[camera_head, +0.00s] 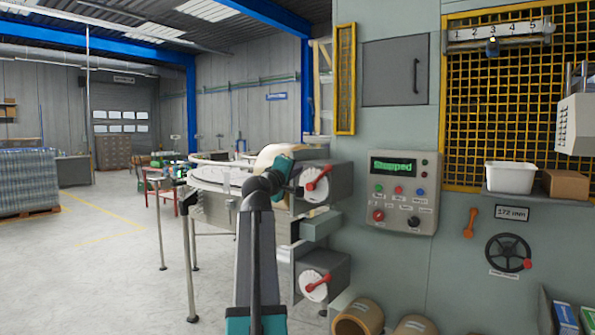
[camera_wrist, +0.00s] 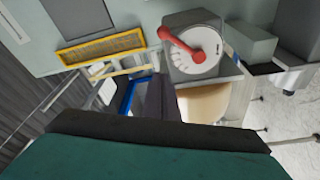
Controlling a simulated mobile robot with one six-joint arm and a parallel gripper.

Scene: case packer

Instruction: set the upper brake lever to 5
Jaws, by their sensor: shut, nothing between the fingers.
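The upper brake lever (camera_head: 319,178) is a red handle on a white round dial (camera_head: 316,190), set on a grey box. In the head view it slants up to the right. In the wrist view the red lever (camera_wrist: 181,45) lies across the dial (camera_wrist: 205,67); the dial's marks are too small to read. My gripper (camera_wrist: 157,82) is shut and empty, with its dark fingers together just short of the dial box. In the head view my teal wrist (camera_head: 283,165) is left of the upper dial, and the fingertips are hard to make out.
A second, lower red lever (camera_head: 318,283) on a similar dial sits below. A control panel (camera_head: 401,192) reading "Stopped" is to the right. A round conveyor table (camera_head: 215,177) stands behind my arm on the left. Cardboard rolls (camera_head: 360,317) lie at the bottom. Open floor lies left.

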